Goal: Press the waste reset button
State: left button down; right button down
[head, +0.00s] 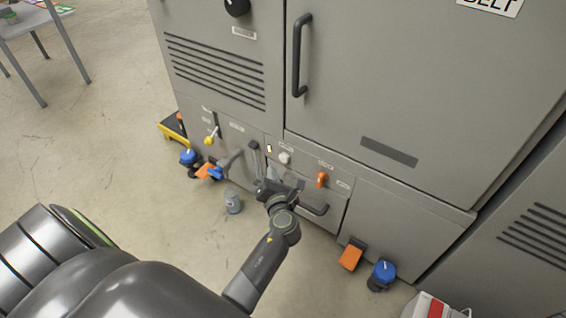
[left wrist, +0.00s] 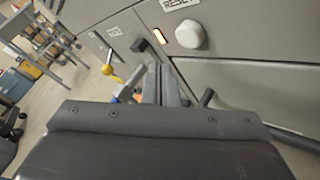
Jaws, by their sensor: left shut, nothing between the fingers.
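The white round reset button (head: 284,157) is on the lower front panel of the grey machine, right of a small lit lamp (head: 269,148). In the left wrist view the button (left wrist: 194,37) is at the upper right, under a label reading RESET (left wrist: 180,3). My left gripper (head: 268,178) is in front of the panel, a little below and left of the button in the head view. Its fingers (left wrist: 163,84) are shut and empty, and they look apart from the button. My right gripper is in neither view.
An orange switch (head: 321,179) sits right of the button, and a drawer handle (head: 314,209) is below. A black lever (head: 254,158) and a yellow-knobbed lever (head: 211,138) are to the left. A grey can (head: 233,201) and orange pedals (head: 351,257) stand on the floor.

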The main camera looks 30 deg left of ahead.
aim_at(284, 158)
pick_arm(q)
jog(key=shift+w, duration=1.25)
jog(key=shift+w+d, duration=0.1)
jog(key=shift+w, duration=0.05)
dwell(1.0)
jog(key=shift+w+p, duration=0.3)
